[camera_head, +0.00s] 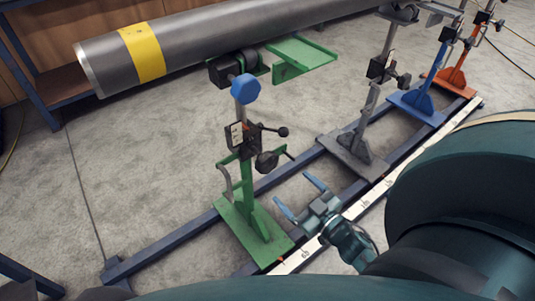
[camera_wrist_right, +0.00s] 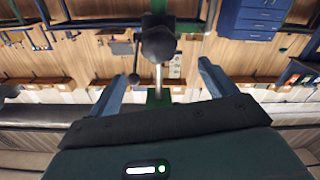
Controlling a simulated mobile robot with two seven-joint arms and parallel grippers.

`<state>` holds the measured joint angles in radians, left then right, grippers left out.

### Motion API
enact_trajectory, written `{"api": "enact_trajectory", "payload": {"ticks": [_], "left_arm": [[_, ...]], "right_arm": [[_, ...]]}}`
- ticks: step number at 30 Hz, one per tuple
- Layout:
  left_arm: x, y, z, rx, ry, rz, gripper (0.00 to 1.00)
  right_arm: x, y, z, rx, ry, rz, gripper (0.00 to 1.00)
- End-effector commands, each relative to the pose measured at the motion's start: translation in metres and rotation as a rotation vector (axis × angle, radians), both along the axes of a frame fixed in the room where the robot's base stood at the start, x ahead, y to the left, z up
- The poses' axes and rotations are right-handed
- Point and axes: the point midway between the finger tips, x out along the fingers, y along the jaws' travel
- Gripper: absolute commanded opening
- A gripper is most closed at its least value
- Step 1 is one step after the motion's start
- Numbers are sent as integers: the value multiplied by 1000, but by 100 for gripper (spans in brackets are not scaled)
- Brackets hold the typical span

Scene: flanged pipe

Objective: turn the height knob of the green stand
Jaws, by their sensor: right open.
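The green stand (camera_head: 248,205) stands upright on the floor rail, left of the other stands. A dark round knob (camera_head: 266,162) sticks out from its column, below a black ball-ended lever (camera_head: 283,131). I take this dark knob to be the height knob; it also shows in the right wrist view (camera_wrist_right: 158,43). My right gripper (camera_head: 300,195) is open and empty, below and to the right of the knob in the head view. In the right wrist view its blue fingers lie on either side of the knob's line, with the knob beyond the tips. My left gripper is not in view.
A grey pipe (camera_head: 205,38) with a yellow band lies above the green stand's top. A blue hexagonal part (camera_head: 245,88) sits below it. Grey (camera_head: 347,152), blue (camera_head: 417,105) and orange (camera_head: 452,80) stands follow along the rail. Open concrete floor lies left.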

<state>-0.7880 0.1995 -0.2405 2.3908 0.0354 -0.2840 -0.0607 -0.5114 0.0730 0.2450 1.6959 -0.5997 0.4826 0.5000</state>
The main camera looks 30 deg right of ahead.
Motion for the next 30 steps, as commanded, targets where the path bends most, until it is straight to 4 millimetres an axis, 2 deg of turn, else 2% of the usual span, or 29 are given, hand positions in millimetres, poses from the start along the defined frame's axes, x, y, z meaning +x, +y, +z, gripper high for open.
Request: {"api": "enact_trajectory", "payload": {"ticks": [3,6,10,14,17,30], "left_arm": [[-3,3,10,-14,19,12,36],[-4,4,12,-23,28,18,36],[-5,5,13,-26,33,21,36],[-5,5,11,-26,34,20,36],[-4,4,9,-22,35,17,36],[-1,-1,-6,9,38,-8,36]], "right_arm": [[-2,-1,4,287,25,-5,84],[-3,-1,4,459,37,-7,84],[-3,-2,3,576,46,-9,84],[4,-1,2,601,46,-9,84],[18,0,2,598,44,-8,84],[105,6,2,595,45,-10,84]]}}
